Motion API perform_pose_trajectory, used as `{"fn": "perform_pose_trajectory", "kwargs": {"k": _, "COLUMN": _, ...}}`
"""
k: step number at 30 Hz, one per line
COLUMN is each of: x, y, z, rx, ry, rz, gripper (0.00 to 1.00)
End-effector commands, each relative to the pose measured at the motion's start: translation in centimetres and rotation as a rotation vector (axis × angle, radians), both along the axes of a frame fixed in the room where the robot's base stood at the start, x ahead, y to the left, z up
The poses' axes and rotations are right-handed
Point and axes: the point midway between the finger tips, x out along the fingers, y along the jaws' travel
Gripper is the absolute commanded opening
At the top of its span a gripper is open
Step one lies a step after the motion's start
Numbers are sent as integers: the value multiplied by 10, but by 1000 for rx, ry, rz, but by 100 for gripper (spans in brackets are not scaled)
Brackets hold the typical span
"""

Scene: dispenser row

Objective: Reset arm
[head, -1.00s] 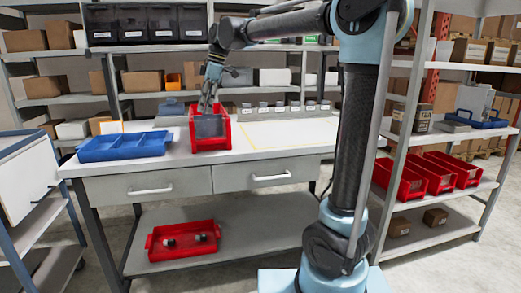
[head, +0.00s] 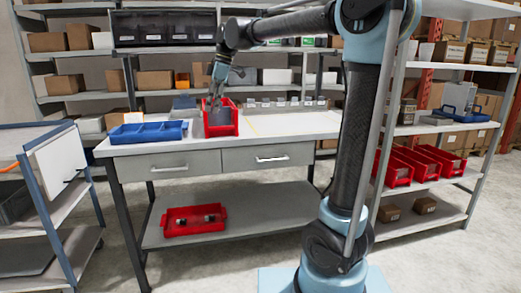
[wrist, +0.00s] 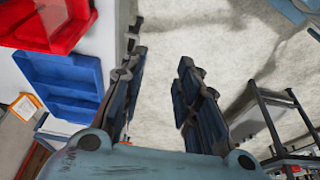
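My gripper (head: 216,98) hangs from the arm at the end of its reach. In the head view it appears just in front of the red bin (head: 221,130) on the workbench, overlapping its upper part. In the wrist view the two dark fingers of my gripper (wrist: 160,85) are spread apart with nothing between them, and bare floor shows past them. The red bin (wrist: 42,20) is at the upper left of the wrist view, clear of the fingers. My arm is raised and stretched out to the left.
A blue tray (head: 148,132) sits left of the bin on the workbench (head: 290,122). A red tray (head: 194,220) is on its lower shelf. A cart (head: 45,165) stands at left; a shelf rack (head: 440,130) with red bins is at right. Open floor (head: 170,270) lies in front.

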Motion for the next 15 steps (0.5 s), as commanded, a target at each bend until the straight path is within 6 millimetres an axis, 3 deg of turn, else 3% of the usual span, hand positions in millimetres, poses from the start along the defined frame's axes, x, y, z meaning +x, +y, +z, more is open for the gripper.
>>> {"fn": "perform_pose_trajectory", "kwargs": {"k": 11, "x": -14, "y": -59, "z": -19, "rx": -26, "ry": 9, "rz": -196, "gripper": 30}}
{"fn": "perform_pose_trajectory", "kwargs": {"k": 15, "x": -24, "y": -93, "z": -33, "rx": -40, "ry": 15, "rz": -311, "gripper": 30}}
